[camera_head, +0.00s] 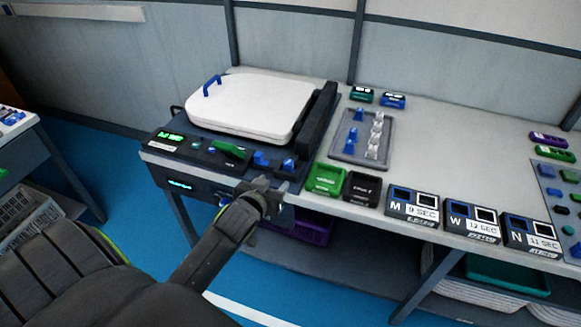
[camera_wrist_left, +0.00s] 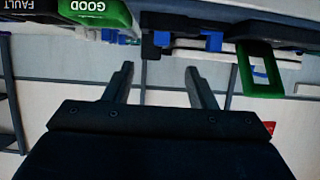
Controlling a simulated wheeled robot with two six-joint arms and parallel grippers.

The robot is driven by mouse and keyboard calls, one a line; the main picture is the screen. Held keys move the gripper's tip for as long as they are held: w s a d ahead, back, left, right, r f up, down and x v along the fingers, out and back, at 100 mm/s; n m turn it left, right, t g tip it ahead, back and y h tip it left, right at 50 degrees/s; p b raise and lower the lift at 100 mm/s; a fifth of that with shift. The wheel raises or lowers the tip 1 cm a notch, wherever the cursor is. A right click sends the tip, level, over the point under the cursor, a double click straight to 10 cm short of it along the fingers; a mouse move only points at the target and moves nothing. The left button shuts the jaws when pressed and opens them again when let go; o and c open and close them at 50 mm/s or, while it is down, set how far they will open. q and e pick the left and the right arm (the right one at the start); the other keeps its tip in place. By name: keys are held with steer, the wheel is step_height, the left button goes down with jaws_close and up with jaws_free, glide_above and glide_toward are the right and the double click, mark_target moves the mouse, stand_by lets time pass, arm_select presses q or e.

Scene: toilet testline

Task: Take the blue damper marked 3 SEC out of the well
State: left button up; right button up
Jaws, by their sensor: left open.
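Two blue parts sit at the front right of the dark test station, a left one (camera_head: 262,158) and a right one (camera_head: 288,165). I cannot read a 3 SEC mark on either, so I cannot tell which is the damper. Blue parts also show beyond my fingers in the left wrist view (camera_wrist_left: 212,41). My left gripper (camera_head: 268,184) is open and empty, just in front of and below these parts, apart from them. Its two spread fingers show in the left wrist view (camera_wrist_left: 158,75). My right gripper is not in view.
A white toilet lid (camera_head: 255,103) lies on the station, with a green lever (camera_head: 228,149) in front. A grey tray (camera_head: 350,152) holds blue and pale parts. A green bin (camera_head: 325,181) and black bin (camera_head: 362,188) stand right of my gripper. Labelled boxes (camera_head: 413,205) line the front edge.

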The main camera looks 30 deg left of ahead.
arm_select(q)
glide_toward(287, 164)
steer(key=x, duration=0.4)
steer(key=shift+w+d+f, duration=0.1)
steer(key=shift+d+f, duration=0.15)
steer(key=shift+f, duration=0.25)
steer(key=shift+w+a+p, duration=0.1)
steer(key=shift+w+p, duration=0.25)
steer(key=shift+a+r+p+x, duration=0.1)
steer(key=shift+r+p+x, duration=0.1)
steer(key=shift+x, duration=0.95)
steer(key=shift+a+r+p+x, duration=0.1)
steer(key=shift+p+x, duration=0.05)
steer(key=shift+x, duration=0.95)
steer(key=c, duration=1.1)
steer(key=shift+o, duration=0.2)
